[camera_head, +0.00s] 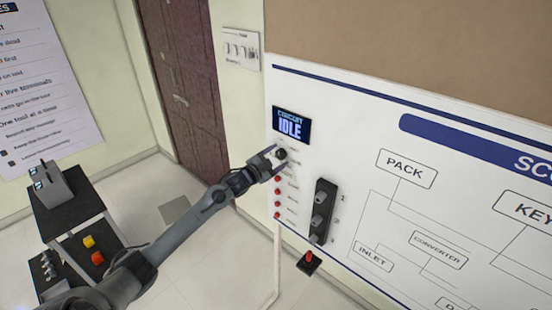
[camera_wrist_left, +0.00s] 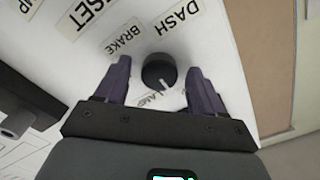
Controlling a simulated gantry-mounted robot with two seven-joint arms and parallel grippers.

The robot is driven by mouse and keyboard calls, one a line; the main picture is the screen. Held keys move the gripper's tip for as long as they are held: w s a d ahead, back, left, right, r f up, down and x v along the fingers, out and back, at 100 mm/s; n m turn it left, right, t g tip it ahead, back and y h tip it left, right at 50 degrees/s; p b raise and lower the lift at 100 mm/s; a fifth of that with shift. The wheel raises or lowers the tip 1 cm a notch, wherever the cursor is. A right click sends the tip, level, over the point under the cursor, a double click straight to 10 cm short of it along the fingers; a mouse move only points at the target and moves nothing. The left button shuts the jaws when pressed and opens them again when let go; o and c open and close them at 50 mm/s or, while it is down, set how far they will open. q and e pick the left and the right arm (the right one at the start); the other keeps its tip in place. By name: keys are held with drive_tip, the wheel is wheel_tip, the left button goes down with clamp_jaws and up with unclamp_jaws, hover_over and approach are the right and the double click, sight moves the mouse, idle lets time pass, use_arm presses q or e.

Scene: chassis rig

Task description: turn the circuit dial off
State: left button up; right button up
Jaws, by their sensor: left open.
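The circuit dial (camera_head: 281,154) is a dark round knob on the white panel, just below the blue "CIRCUIT IDLE" display (camera_head: 290,125). In the left wrist view the black dial (camera_wrist_left: 159,72) has a pale pointer mark on its lower side and labels around it. My left gripper (camera_head: 272,158) is at the panel by the dial. Its two fingers (camera_wrist_left: 160,80) stand open, one on each side of the dial, with gaps visible between them and it. My right gripper is in neither view.
A column of red indicators (camera_head: 277,192) runs below the dial. A black block with several grey knobs (camera_head: 322,212) is to the right, and a red switch (camera_head: 309,258) is below it. A dark cart (camera_head: 68,215) stands at left, with open floor between.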

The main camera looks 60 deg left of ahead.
use_arm(q)
drive_tip(key=shift+s+d+f, duration=0.1)
drive_tip(key=shift+s+d, duration=0.05)
drive_tip(key=shift+s, duration=0.4)
drive_tip(key=b+v, duration=0.2)
drive_tip(key=v, duration=0.7)
drive_tip(key=shift+s+b, duration=0.3)
drive_tip(key=shift+s, duration=0.05)
